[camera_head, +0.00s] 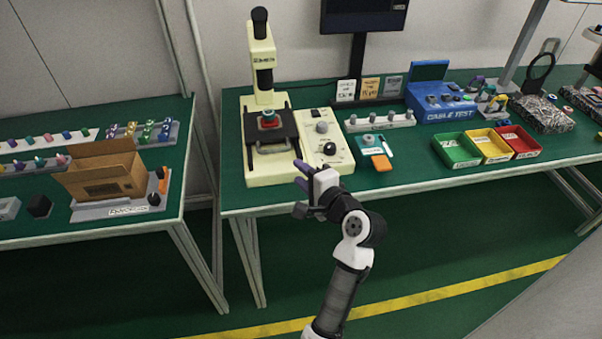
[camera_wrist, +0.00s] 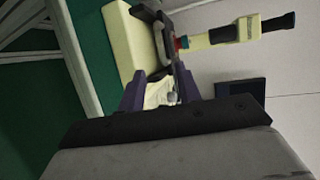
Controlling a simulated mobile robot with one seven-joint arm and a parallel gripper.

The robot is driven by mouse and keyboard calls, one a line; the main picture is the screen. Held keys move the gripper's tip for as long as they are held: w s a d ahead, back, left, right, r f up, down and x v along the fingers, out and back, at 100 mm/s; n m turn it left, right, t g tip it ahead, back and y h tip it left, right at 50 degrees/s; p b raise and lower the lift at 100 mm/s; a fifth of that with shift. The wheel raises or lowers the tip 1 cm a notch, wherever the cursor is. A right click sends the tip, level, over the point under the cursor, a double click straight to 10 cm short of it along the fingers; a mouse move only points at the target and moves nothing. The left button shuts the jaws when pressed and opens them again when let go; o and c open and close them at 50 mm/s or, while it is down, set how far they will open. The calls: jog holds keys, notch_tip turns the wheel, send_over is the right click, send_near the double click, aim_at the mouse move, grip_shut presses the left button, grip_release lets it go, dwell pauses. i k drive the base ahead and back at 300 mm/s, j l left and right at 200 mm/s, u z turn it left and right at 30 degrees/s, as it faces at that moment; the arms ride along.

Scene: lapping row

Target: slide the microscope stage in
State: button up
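The cream microscope (camera_head: 262,70) stands at the left end of the right-hand green bench. Its black stage (camera_head: 284,130) sits low in front of the column, with a small red and teal piece (camera_head: 268,119) on it. I cannot tell how far out the stage is. My gripper (camera_head: 301,186) is in front of the microscope base, near the bench's front edge and to the right of the stage. In the wrist view, the two purple fingers of my gripper (camera_wrist: 161,91) are apart, with the microscope base (camera_wrist: 122,36) and dark stage beyond them. I see nothing held.
A cream control box (camera_head: 326,142) with knobs adjoins the microscope on the right. An orange piece (camera_head: 381,162) lies farther right, before green, yellow and red trays (camera_head: 489,146). A monitor (camera_head: 363,15) stands behind. A gap separates the left bench with its cardboard box (camera_head: 104,170).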

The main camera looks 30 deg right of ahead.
aim_at(287, 130)
jog(key=j+z, duration=0.3)
jog(key=j, duration=0.35)
jog(key=j+z, duration=0.3)
jog(key=j, duration=0.35)
jog(key=i, duration=0.05)
